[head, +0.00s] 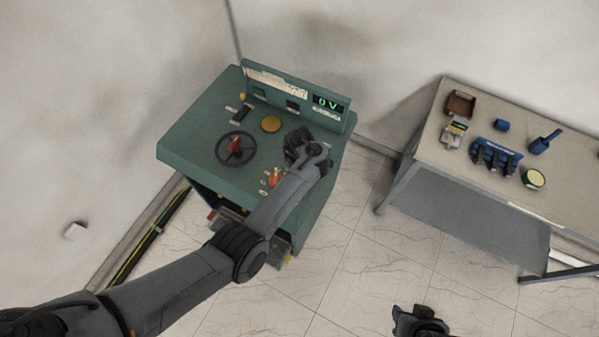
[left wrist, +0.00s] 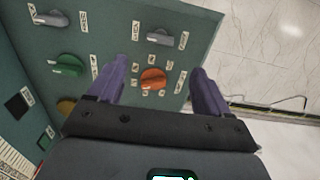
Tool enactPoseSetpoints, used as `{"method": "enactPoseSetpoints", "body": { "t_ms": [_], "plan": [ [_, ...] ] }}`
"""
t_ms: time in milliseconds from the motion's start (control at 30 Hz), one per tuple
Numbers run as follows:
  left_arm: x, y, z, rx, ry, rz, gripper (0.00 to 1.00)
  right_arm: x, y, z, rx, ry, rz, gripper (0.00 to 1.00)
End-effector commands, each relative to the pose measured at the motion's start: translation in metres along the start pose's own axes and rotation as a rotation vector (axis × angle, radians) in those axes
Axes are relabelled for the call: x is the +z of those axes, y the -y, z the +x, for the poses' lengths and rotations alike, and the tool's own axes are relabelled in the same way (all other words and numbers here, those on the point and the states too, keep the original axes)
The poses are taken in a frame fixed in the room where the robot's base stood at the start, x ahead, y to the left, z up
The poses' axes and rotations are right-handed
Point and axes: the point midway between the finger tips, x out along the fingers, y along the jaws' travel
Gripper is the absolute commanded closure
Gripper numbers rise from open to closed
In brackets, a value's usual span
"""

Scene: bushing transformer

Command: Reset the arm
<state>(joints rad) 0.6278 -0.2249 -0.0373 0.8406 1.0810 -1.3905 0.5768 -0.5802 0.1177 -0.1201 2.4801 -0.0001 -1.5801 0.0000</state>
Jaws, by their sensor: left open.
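My left arm reaches in from the left in the head view. Its gripper (head: 303,147) is above the right part of the green console (head: 195,130). In the left wrist view the two purple fingers of this gripper (left wrist: 161,66) are spread apart and empty. An orange knob (left wrist: 153,79) on the console panel appears between them, beyond the fingers; an orange knob also shows in the head view (head: 275,179) beside my forearm. My right gripper (head: 420,321) shows only partly at the bottom edge of the head view, and its jaws are not clear.
The console carries a black handwheel with a red centre (head: 236,149), a yellow round part (head: 271,124) and a display reading 0 V (head: 327,103). A table (head: 440,150) on the right holds a brown box (head: 460,103) and blue tools. Tiled floor (head: 370,270) lies clear between them.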

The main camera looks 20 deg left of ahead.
Motion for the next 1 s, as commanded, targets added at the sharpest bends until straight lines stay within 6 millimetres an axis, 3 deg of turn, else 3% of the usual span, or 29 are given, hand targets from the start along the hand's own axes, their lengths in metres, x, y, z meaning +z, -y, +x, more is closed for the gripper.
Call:
{"method": "enactPoseSetpoints", "body": {
  "t_ms": [333, 533, 767, 1000],
  "plan": [
    [-0.004, 0.004, 0.005, 0.010, 0.002, 0.028, 0.21, 0.000, 0.001, 0.000, -0.002, 0.000, 0.003, 0.57],
    [-0.023, 0.029, 0.020, 0.065, 0.007, 0.194, 0.21, 0.000, 0.000, -0.001, -0.001, 0.000, 0.002, 0.57],
    [-0.048, 0.097, 0.018, 0.156, -0.041, 0.586, 0.21, -0.001, -0.001, -0.002, 0.004, 0.000, -0.005, 0.57],
    [-0.047, 0.189, -0.027, 0.209, -0.139, 1.075, 0.21, -0.001, -0.002, -0.004, 0.006, 0.001, -0.007, 0.57]
  ]
}}
